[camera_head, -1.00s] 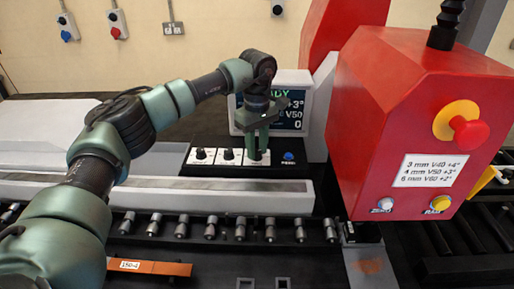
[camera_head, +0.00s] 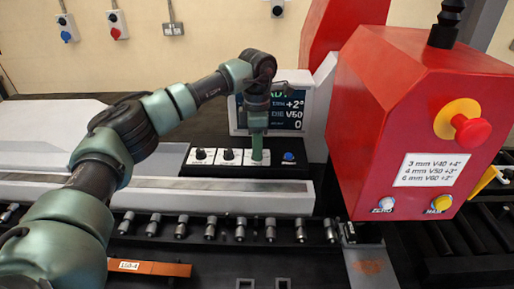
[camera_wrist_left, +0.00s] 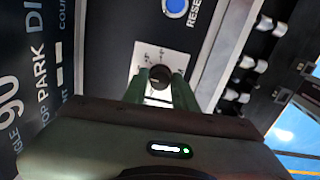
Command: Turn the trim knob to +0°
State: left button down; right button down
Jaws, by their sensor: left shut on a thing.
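The trim knob (camera_wrist_left: 158,75) is a small black dial on a white plate in the left wrist view. My left gripper (camera_wrist_left: 158,88) is shut on it, one green finger on each side. In the head view my left gripper (camera_head: 257,155) points down onto the rightmost white plate of the knob row and hides the knob. The display (camera_head: 285,112) behind it reads +2° on its upper line, then V50 and 0; my gripper covers part of its left side. My right gripper is not in view.
Two other knobs (camera_head: 201,154) (camera_head: 229,155) sit left of my gripper, and a blue reset button (camera_head: 289,157) sits to its right. A red control box (camera_head: 420,110) with an emergency stop (camera_head: 468,131) hangs at the right. Rollers run in front.

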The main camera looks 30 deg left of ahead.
pick_arm(q)
jog(key=n, duration=0.4)
jog(key=shift+r+n, duration=0.1)
jog(key=shift+n, duration=0.3)
jog(key=n, duration=0.9)
jog(key=shift+w+n+b, duration=0.1)
jog(key=shift+n+b, duration=0.2)
jog(key=shift+n, duration=1.3)
jog(key=c, duration=1.1)
grip_release()
